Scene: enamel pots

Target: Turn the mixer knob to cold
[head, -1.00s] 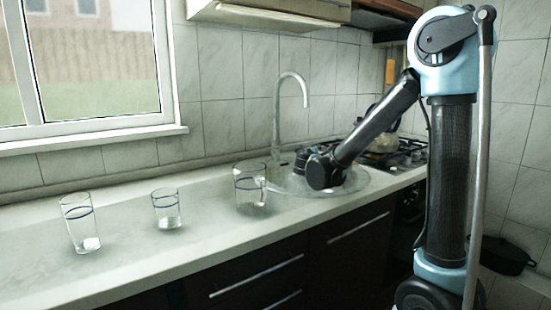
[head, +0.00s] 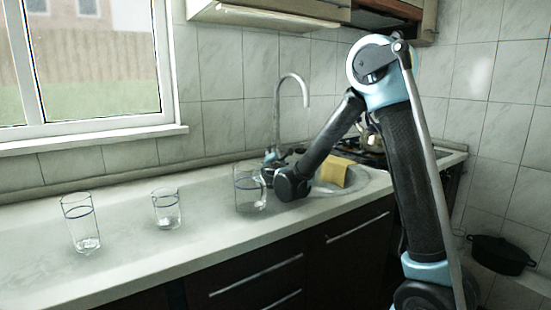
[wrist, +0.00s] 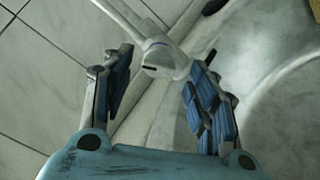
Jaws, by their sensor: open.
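The grey mixer tap (head: 277,115) stands behind the sink, its curved spout rising against the tiles. In the wrist view its pale body (wrist: 165,62) shows a small dark slot, and arms of the tap run to the upper left and upper right. I cannot tell surely which part is the knob. My gripper (wrist: 161,64) is open, with a blue-padded finger on either side of the tap body. Whether either finger touches it is unclear. In the head view my gripper (head: 271,159) is small at the tap's base, partly hidden by my wrist and a glass.
A glass (head: 250,190) stands close to my wrist. Two more glasses, one in the middle (head: 166,208) and one at left (head: 81,222), stand along the counter (head: 130,255). A yellow cloth or sponge (head: 335,171) is at the sink (head: 375,186). A kettle (head: 371,140) stands behind on the stove.

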